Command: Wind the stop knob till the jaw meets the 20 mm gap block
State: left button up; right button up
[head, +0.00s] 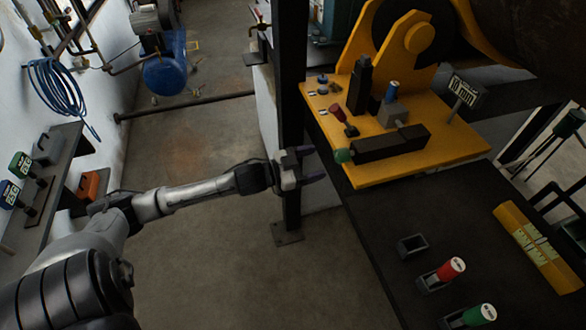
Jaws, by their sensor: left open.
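A green knob (343,156) sits at the left end of a long dark bar (385,146) on the yellow plate (440,152); it looks like the stop knob. A grey block with a blue handle (392,113) stands on the plate behind the bar and looks like the gap block. Its size mark cannot be read. A dark upright post (360,86) stands left of it, perhaps the jaw; whether they touch cannot be told. My left gripper (316,164) is open and empty, left of the green knob and apart from it. My right gripper is out of view.
A red-knobbed lever (338,115) rises near the plate's left edge. A dark column (291,100) stands close behind my left gripper. A small sign (465,91) stands on the plate. Red (450,270) and green (481,315) handled pieces sit in holders near an empty holder (412,246).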

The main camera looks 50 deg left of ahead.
aim_at(336, 156)
pick_arm(q)
jog(key=shift+v, duration=2.65)
jog(key=w+d+n+p, duration=0.1)
jog(key=w, duration=0.2)
jog(key=w+d+n+p, duration=0.1)
jog(key=w+p, duration=0.1)
jog(key=w, duration=0.1)
jog(key=w+d+n+p, duration=0.1)
jog(key=w+p, duration=0.1)
jog(key=w, duration=0.2)
jog(key=shift+r+h, duration=0.1)
jog(key=shift+h, duration=0.3)
jog(key=shift+p+x, duration=0.35)
jog(key=shift+x, duration=0.8)
